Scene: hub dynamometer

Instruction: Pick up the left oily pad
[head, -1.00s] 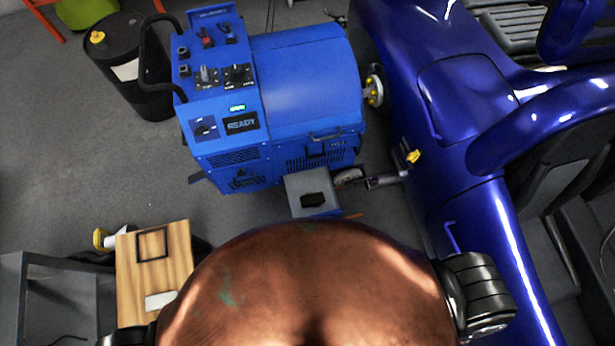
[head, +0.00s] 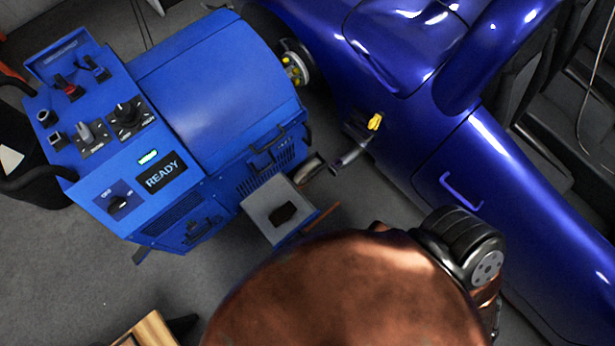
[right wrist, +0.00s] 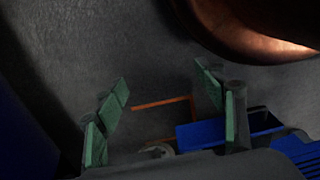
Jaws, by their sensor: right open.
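A small dark pad (head: 283,214) lies on the grey top of a low box (head: 262,205) beside the blue machine in the head view. I see only this one, and cannot tell whether it is the left oily pad. My right gripper (right wrist: 165,108) shows in the right wrist view, with its green-padded fingers wide apart and nothing between them. Below it are grey floor and a blue open bin (right wrist: 262,122). The right gripper is hidden in the head view. My left gripper is not in view.
The blue dynamometer (head: 215,90) reads READY. The blue car (head: 440,150) stands at right, with a yellow-handled tool (head: 374,122) by its side. A wooden top (head: 148,330) shows at the bottom left.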

